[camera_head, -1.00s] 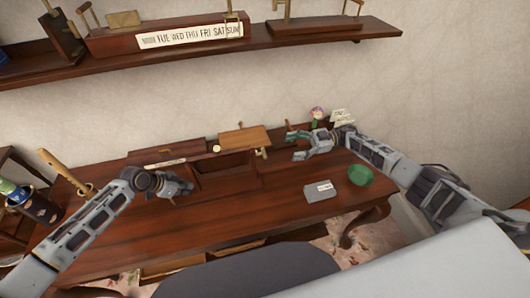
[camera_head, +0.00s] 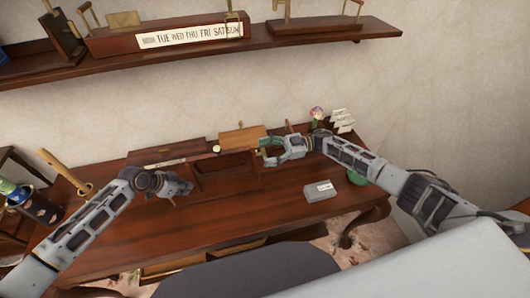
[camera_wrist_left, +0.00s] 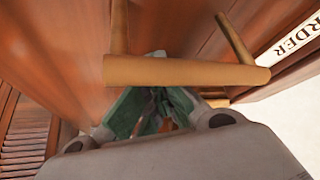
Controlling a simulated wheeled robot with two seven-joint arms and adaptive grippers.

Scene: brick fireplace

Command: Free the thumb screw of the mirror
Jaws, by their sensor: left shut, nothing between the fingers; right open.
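I cannot make out a mirror face or a thumb screw for certain. A tan wooden panel (camera_head: 240,138) sits tilted at the back of the desk, with a small pale knob (camera_head: 215,149) at its lower left. My right gripper (camera_head: 264,152) is open, just right of this panel; whether they touch is unclear. My left gripper (camera_head: 187,188) is shut and empty over the left part of the desk. In the left wrist view its closed green fingers (camera_wrist_left: 152,108) are close to a brass-coloured bar handle (camera_wrist_left: 185,70), which partly covers the fingertips.
The desk (camera_head: 240,205) has a clear front. A grey box (camera_head: 320,192) and a partly hidden green object (camera_head: 357,177) lie at the right. White cards (camera_head: 342,118) stand at the back right. A dark holder (camera_head: 40,209) stands left. A shelf (camera_head: 270,45) hangs above.

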